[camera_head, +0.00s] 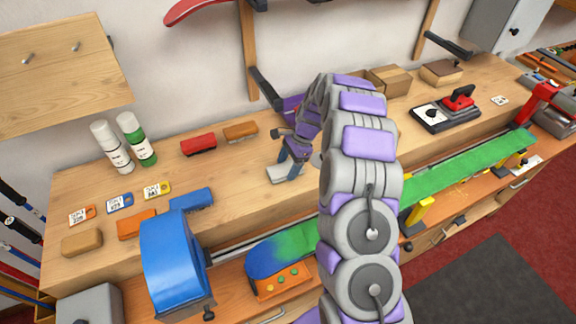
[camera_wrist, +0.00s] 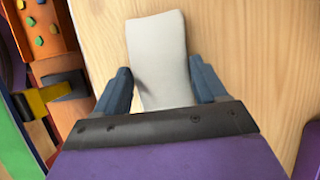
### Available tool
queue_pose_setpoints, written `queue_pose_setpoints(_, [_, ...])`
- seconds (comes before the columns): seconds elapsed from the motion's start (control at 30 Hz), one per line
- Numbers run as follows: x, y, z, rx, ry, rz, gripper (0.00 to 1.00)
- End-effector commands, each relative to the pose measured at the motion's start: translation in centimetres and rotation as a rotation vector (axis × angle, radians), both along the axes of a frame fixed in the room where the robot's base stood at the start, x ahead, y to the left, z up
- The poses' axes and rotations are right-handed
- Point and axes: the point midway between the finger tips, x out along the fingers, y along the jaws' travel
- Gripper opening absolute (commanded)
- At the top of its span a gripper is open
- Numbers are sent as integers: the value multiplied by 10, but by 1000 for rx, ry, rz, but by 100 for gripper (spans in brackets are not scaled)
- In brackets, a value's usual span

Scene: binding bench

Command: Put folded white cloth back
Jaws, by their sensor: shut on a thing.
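The folded white cloth (camera_wrist: 158,58) lies between the two blue fingers of my gripper (camera_wrist: 164,92) in the wrist view. It looks flat and pale against the wooden bench. In the head view the cloth (camera_head: 279,174) shows as a small pale patch at the fingertips, low at the bench top, and part of it is hidden by the fingers. My gripper (camera_head: 287,168) points down there and is shut on the cloth. I cannot tell whether the cloth touches the bench.
A red brush (camera_head: 198,144) and a brown block (camera_head: 240,131) lie behind my gripper. A blue brush (camera_head: 191,199) is to the left. A green board (camera_head: 465,168) runs along the front. Bare bench top (camera_head: 228,170) lies left of the cloth.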

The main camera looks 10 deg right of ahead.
Motion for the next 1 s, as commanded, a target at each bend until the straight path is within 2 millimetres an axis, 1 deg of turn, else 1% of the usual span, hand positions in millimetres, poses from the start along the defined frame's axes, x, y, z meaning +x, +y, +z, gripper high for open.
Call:
queue_pose_setpoints(0.23, [0, -1, -1, 1, 1, 0, 47])
queue_pose_setpoints(0.27, [0, -1, 0, 0, 0, 0, 74])
queue_pose_setpoints(0.5, [0, 0, 0, -1, 1, 0, 97])
queue_pose_setpoints(0.83, [0, -1, 1, -1, 0, 0, 97])
queue_pose_setpoints(1.0, [1, -6, 16, -1, -1, -1, 97])
